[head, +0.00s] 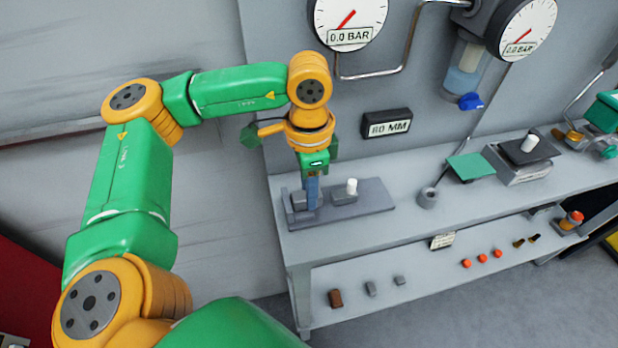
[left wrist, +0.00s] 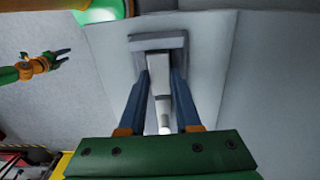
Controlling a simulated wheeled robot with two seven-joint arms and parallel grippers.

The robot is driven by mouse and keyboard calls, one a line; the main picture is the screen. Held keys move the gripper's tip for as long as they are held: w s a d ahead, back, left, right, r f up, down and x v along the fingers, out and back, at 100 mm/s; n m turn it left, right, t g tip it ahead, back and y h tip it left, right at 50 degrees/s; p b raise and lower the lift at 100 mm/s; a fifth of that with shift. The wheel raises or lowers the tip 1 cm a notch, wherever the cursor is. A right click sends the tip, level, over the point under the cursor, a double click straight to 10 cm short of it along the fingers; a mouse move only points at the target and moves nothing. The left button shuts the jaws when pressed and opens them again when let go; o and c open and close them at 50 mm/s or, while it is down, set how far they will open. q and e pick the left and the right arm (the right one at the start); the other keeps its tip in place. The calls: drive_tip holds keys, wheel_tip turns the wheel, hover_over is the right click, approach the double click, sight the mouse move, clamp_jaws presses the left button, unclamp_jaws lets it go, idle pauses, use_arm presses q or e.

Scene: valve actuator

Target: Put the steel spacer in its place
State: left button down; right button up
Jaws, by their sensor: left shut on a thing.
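My left gripper (head: 312,192) points down over the left part of the dark grey fixture (head: 370,204) on the bench. In the left wrist view its blue fingers (left wrist: 160,82) are shut on a small light grey piece (left wrist: 154,63), which appears to be the steel spacer. The fingers hide most of it in the head view. The fixture's grey end block (left wrist: 158,41) lies just beyond the fingertips; I cannot tell whether the spacer touches it. A white cylinder (head: 351,186) stands to the right of the gripper. My right gripper (left wrist: 63,54) is at the left wrist view's left edge, open and empty.
A "60 MM" display (head: 387,124) hangs on the wall behind. A grey cup-like part (head: 427,198) and a green plate (head: 471,166) are farther right. The lower shelf (head: 420,270) holds a brown block (head: 335,298), small grey blocks (head: 370,289) and orange pieces.

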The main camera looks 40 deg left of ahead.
use_arm(q)
drive_tip(key=shift+f+b, duration=0.4)
drive_tip(key=shift+f, duration=0.05)
drive_tip(key=c, duration=0.6)
unclamp_jaws()
drive_tip(key=shift+r, duration=0.1)
wheel_tip(320, 180, up, 2)
drive_tip(key=shift+p, duration=0.95)
wheel_tip(320, 180, up, 7)
drive_tip(key=shift+f+b, duration=0.1)
drive_tip(key=shift+b, duration=0.5)
wheel_tip(320, 180, up, 4)
drive_tip(key=shift+r+p, duration=0.25)
drive_tip(key=shift+p, duration=0.7)
